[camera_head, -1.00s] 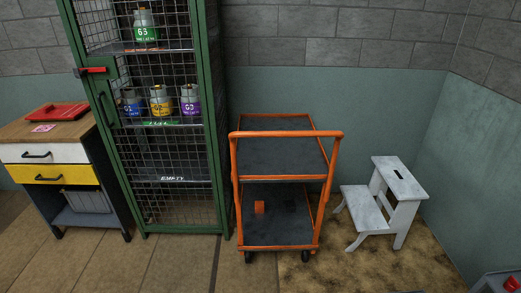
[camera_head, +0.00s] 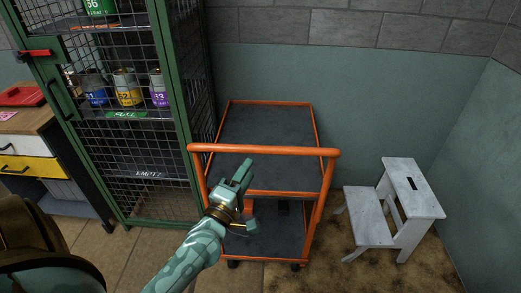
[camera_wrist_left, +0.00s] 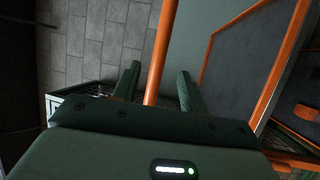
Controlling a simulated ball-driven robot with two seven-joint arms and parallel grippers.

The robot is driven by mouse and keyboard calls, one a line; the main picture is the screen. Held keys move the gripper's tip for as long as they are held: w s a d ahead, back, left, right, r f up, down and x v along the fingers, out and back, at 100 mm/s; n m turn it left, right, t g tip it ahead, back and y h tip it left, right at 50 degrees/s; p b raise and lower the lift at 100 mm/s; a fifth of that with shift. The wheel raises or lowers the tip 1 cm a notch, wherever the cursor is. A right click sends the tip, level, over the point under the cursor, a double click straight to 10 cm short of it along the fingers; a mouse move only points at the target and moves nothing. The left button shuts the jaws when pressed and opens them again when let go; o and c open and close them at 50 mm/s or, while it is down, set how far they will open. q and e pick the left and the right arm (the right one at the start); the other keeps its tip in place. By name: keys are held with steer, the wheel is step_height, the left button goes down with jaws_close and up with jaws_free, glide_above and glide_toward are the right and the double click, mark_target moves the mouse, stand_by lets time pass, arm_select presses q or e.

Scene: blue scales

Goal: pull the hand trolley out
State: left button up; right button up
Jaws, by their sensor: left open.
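The hand trolley (camera_head: 265,152) has an orange frame, a raised orange push handle (camera_head: 290,152) and two dark shelves. It stands between the green cage cabinet and the white step stool. My left gripper (camera_head: 238,174) is open, just below the handle bar in the head view, in front of the trolley. In the left wrist view the orange bar (camera_wrist_left: 162,50) shows between my two open fingers (camera_wrist_left: 158,85); I cannot tell whether it is within their reach. My arm and gripper hide part of the lower shelf. My right gripper is out of view.
The green cage cabinet (camera_head: 186,130) holding canisters stands close on the trolley's left. The white step stool (camera_head: 405,190) stands to its right. A drawer cabinet (camera_head: 28,165) is at far left, and a wall is behind. Floor in front looks clear.

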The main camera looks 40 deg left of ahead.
mark_target(260, 153)
arm_select(q)
steer(key=x, duration=0.9)
steer(key=shift+f, duration=0.1)
jaws_close()
